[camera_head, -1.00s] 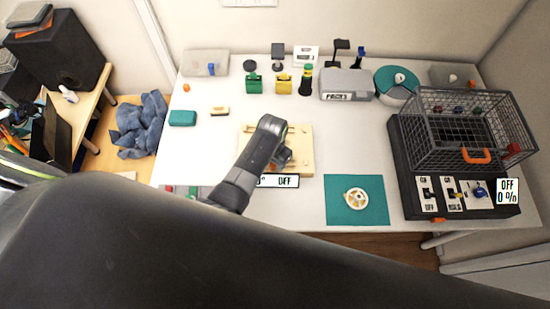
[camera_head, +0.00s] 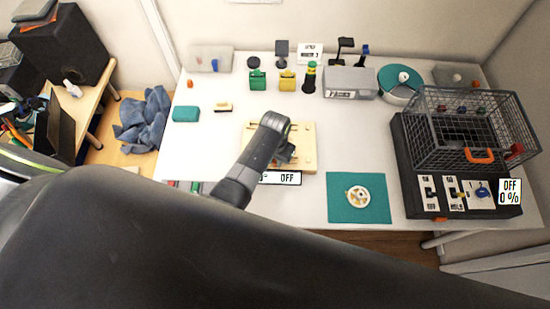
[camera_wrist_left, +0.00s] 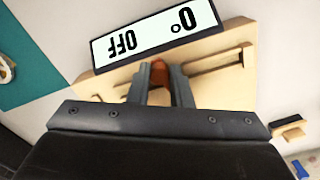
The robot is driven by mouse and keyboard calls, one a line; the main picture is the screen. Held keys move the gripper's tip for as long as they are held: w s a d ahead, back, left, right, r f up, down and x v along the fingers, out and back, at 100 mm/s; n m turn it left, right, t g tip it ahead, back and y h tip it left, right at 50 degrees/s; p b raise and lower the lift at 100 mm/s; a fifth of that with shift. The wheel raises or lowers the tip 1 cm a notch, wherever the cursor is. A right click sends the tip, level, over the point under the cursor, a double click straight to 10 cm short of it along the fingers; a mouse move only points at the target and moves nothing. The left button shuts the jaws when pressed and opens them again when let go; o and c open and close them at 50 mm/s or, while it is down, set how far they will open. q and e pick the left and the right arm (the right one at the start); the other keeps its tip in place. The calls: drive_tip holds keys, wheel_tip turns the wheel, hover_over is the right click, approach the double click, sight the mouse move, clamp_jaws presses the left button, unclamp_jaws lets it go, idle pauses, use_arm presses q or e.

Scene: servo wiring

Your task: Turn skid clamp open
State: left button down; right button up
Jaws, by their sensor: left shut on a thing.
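The wooden skid board (camera_head: 307,150) lies near the middle of the white table, with a display reading OFF (camera_head: 282,178) along its front edge. My left gripper (camera_head: 287,157) reaches down over the board and hides part of it. In the left wrist view, my left gripper (camera_wrist_left: 162,84) is shut on an orange-brown clamp part (camera_wrist_left: 160,73) that shows between its fingers. The board (camera_wrist_left: 222,88) with its slots and the display (camera_wrist_left: 155,33), reading 0° and OFF upside down, show there too. The gripper hides the rest of the clamp. My right gripper is not in view.
A teal mat (camera_head: 345,210) with a white wheel (camera_head: 358,197) lies right of the board. A black control box with a wire cage (camera_head: 470,130) stands at the right. Several small items line the back. The table between mat and back row is clear.

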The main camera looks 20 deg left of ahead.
use_arm(q)
drive_tip(key=n, duration=0.4)
drive_tip(key=shift+w, duration=0.1)
drive_tip(key=n, duration=0.4)
drive_tip(key=shift+r, duration=0.1)
drive_tip(key=n, duration=0.3)
drive_tip(key=shift+w+n, duration=0.1)
drive_tip(key=shift+n, duration=2.5)
drive_tip(key=c, duration=1.3)
unclamp_jaws()
